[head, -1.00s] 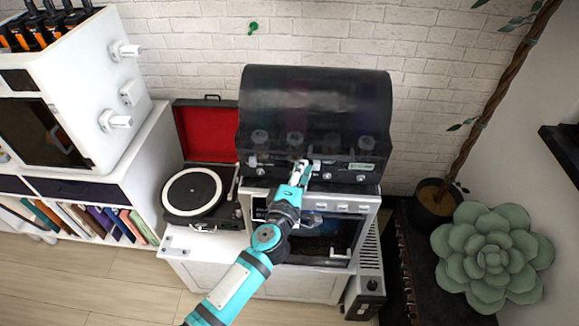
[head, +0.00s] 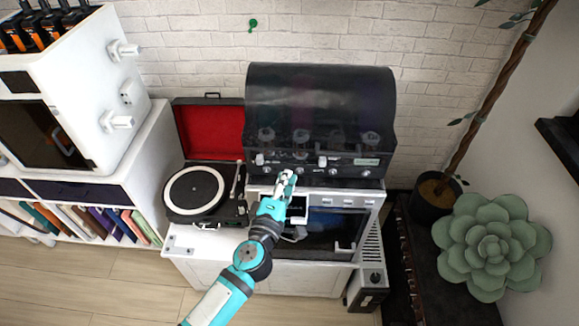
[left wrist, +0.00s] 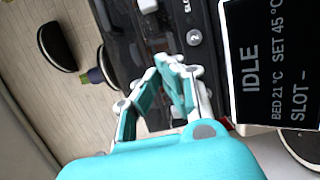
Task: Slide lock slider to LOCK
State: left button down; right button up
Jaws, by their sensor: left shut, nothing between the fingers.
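The dark machine (head: 320,115) with a smoky hood stands against the brick wall. Its front strip carries a white slider-like tab (head: 322,161) and another at the left (head: 260,160). The labels are too small to read, so I cannot tell which is the lock slider or its setting. My left gripper (head: 288,176) is shut and empty in front of the strip, below and between the two tabs. In the left wrist view its fingertips (left wrist: 176,63) meet near a round button marked 2 (left wrist: 194,37); a white tab (left wrist: 148,5) shows at the top edge. My right gripper is not in view.
A screen (left wrist: 275,60) reading IDLE, BED 21 °C, SET 45 °C sits beside the gripper. Below the strip is a white-framed unit (head: 373,203) with a dark window. A record player (head: 195,190) stands left; a succulent (head: 490,250) stands right.

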pick_arm(q)
jog(key=shift+v, duration=2.55)
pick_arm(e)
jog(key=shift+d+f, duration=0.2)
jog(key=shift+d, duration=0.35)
